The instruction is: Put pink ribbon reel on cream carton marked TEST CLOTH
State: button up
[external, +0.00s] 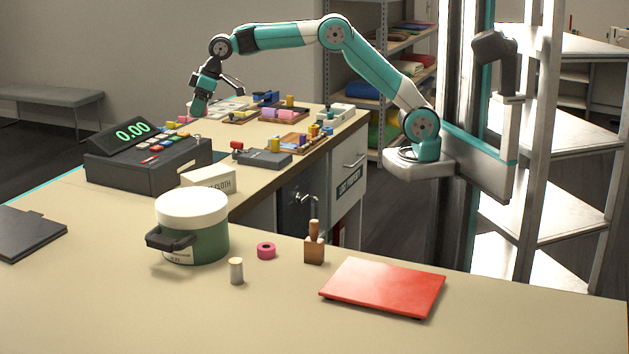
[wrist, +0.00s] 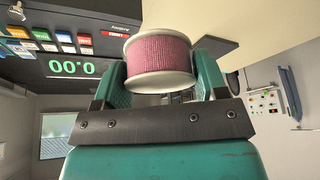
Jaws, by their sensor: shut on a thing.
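The pink ribbon reel (wrist: 160,54), a spool of dusky pink ribbon between white flanges, is held between the two teal fingers of my gripper (wrist: 157,76) in the wrist view. In the external view my gripper (external: 199,104) hangs beyond the cash register, above the far counter; I cannot make out the reel there. The cream carton (external: 209,180) lies on the counter right of the register, behind the white-lidded pot, with CLOTH readable on its side. The pot lid hides part of it. My gripper is up and behind the carton, well apart from it.
The dark cash register (external: 148,160) stands left of the carton; it also shows in the wrist view (wrist: 62,45). The green pot (external: 193,228) stands close in front.

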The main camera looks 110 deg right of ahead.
jog(key=s+d+m, duration=0.2)
jog(key=s+d, duration=0.1)
jog(key=d, duration=0.3)
jog(key=p, duration=0.4)
send_over(203, 172)
jog(key=s, duration=0.1)
jog(key=shift+h, duration=0.4)
jog(key=f, duration=1.4)
jog(key=shift+s+a, duration=0.2)
jog(key=shift+f+p, duration=0.45)
jog(key=shift+f, duration=2.2)
jog(key=shift+f, duration=0.1)
jog(key=o, duration=0.9)
